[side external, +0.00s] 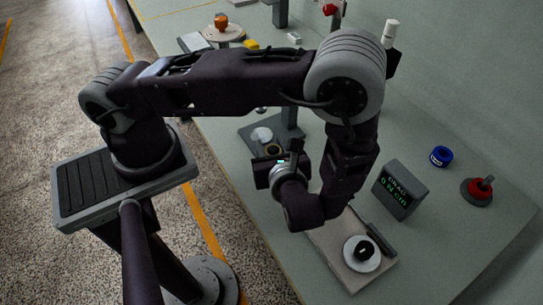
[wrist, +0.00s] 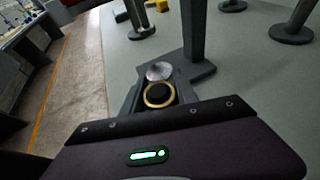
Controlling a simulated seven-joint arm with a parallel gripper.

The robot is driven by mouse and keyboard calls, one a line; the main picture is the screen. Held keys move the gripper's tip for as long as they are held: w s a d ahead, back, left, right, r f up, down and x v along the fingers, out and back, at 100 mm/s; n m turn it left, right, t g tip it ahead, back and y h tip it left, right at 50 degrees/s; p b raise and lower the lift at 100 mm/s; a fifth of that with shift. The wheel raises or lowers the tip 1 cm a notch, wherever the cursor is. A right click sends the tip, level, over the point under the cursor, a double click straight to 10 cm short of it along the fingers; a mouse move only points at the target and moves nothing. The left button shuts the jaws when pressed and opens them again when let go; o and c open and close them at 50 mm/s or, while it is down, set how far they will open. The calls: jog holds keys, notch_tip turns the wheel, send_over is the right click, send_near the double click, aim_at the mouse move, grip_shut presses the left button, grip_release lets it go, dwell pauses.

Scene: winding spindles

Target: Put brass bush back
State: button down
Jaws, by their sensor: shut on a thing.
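The brass bush (wrist: 158,95) shows as a gold ring with a dark middle in the wrist view, between the grey fingers of my gripper (wrist: 157,88). The fingers are shut on it. In the side view the brass bush (side external: 273,149) is a small gold ring just beyond my gripper (side external: 268,158). A silvery round piece (wrist: 159,71) lies just past the ring, near the dark base (wrist: 203,72) of an upright post (wrist: 194,35). I cannot tell whether the ring touches anything below it.
A display box (side external: 398,189) with green digits stands at right, with a blue ring (side external: 441,156) and a red-and-grey piece (side external: 478,190) beyond it. A pale board with a white disc (side external: 374,263) lies at front. Several other stands are at the back.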

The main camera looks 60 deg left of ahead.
jog(key=shift+f, duration=1.5)
jog(key=shift+f, duration=0.35)
